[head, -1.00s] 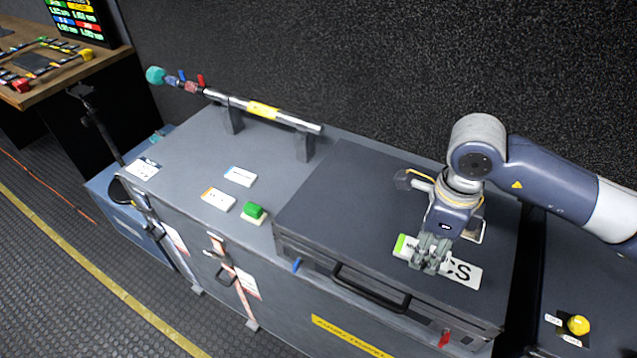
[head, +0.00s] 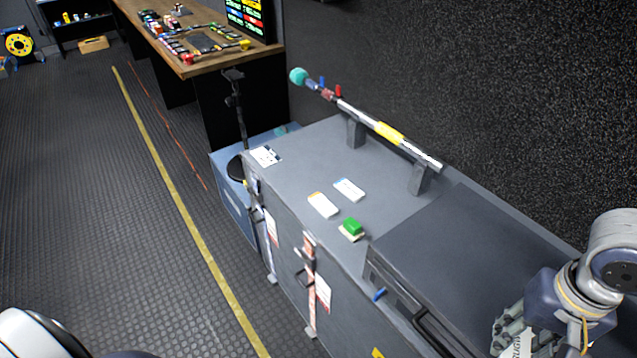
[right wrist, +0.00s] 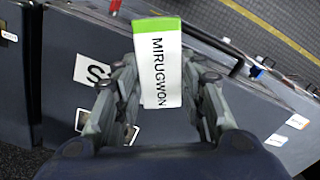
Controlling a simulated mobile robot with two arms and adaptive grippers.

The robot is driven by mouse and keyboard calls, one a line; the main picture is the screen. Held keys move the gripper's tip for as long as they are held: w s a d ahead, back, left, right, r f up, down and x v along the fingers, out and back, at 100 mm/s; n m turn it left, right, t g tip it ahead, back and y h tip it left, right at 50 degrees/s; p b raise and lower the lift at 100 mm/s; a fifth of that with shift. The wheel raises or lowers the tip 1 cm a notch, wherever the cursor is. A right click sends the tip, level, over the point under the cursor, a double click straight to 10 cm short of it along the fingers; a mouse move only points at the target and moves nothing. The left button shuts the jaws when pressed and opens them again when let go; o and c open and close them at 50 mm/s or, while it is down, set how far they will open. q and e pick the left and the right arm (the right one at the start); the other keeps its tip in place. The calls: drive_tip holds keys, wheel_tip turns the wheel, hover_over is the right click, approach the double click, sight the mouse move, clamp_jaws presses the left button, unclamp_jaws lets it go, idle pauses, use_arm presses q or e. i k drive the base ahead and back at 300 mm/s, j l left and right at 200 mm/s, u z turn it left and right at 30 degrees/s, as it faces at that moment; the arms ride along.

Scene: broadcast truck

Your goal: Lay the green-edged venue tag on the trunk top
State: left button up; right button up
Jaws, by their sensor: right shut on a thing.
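My right gripper (head: 515,335) is shut on the green-edged venue tag (right wrist: 158,75), a white card reading MIRUGWON with a green band at its end. In the head view the tag (head: 520,343) shows partly at the bottom edge, and its green band is not visible. The gripper is at the dark case's near right end; its height is hard to judge. The grey trunk top (head: 310,160) lies left of the case. Two white cards lie on it, one orange-edged (head: 323,205) and one blue-edged (head: 349,190). My left gripper is out of view.
A printed card (head: 265,156) lies at the far left corner. The dark case (head: 470,245) covers the right side.

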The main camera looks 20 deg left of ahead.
sight(297, 177)
drive_tip(key=i+j+u, duration=0.35)
drive_tip(key=i+j, duration=0.35)
drive_tip(key=i+j+u, duration=0.35)
drive_tip(key=i+j, duration=0.3)
drive_tip(key=i, duration=0.1)
